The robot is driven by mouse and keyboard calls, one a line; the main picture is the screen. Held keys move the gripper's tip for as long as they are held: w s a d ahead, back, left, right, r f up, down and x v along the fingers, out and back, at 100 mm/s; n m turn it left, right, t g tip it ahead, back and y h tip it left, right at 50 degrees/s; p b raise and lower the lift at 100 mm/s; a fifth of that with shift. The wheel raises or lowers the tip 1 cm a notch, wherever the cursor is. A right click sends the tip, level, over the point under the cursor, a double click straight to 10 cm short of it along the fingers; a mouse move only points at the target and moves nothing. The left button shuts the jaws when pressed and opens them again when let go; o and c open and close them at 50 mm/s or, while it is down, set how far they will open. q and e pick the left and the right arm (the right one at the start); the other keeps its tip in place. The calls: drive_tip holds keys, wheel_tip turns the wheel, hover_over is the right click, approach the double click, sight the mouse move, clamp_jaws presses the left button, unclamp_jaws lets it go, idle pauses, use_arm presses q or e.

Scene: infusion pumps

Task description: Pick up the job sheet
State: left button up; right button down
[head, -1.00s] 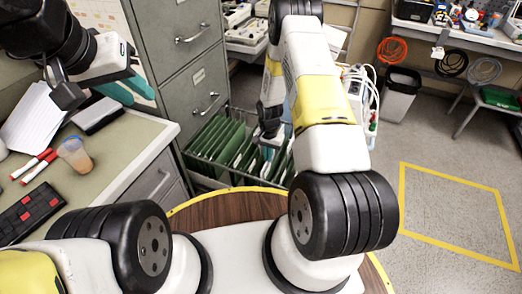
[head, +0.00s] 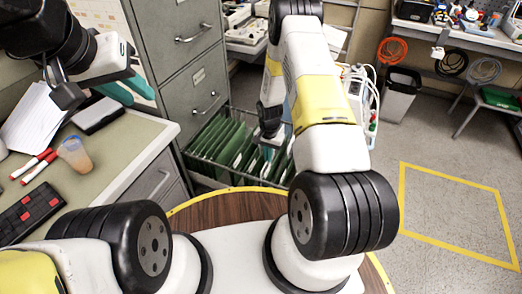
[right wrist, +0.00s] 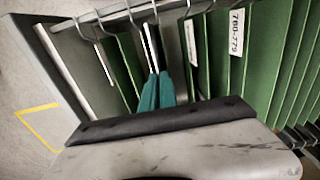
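A thin white sheet, seen nearly edge-on, stands among the green hanging folders of the open file drawer; I take it as the job sheet (right wrist: 151,48). My right gripper (right wrist: 157,82) reaches down into the drawer. Its teal fingers are close together, with the sheet's edge between their tips. In the head view the right gripper (head: 270,132) is partly hidden by its own arm, and I cannot make out the sheet there. My left gripper (head: 131,92) is open and empty above the desk at the left.
The file drawer (head: 235,176) sticks out from the grey cabinet (head: 187,75), with hanger rails and labelled green folders (right wrist: 262,50) close beside the right fingers. The desk (head: 115,150) carries papers (head: 35,122), red markers, a cup (head: 75,157) and a keypad (head: 30,214).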

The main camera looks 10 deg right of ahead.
drive_tip(key=shift+r, duration=0.15)
idle(0.5)
wheel_tip(320, 180, up, 28)
idle(0.5)
drive_tip(key=shift+f, duration=0.2)
drive_tip(key=shift+w+d+f, duration=0.1)
drive_tip(key=shift+w+f, duration=0.05)
drive_tip(key=shift+f, duration=5.6)
drive_tip(key=shift+w+d+f, duration=0.1)
drive_tip(key=shift+w+f, duration=0.05)
drive_tip(key=shift+f, duration=5.9)
drive_tip(key=c, duration=2.1)
unclamp_jaws()
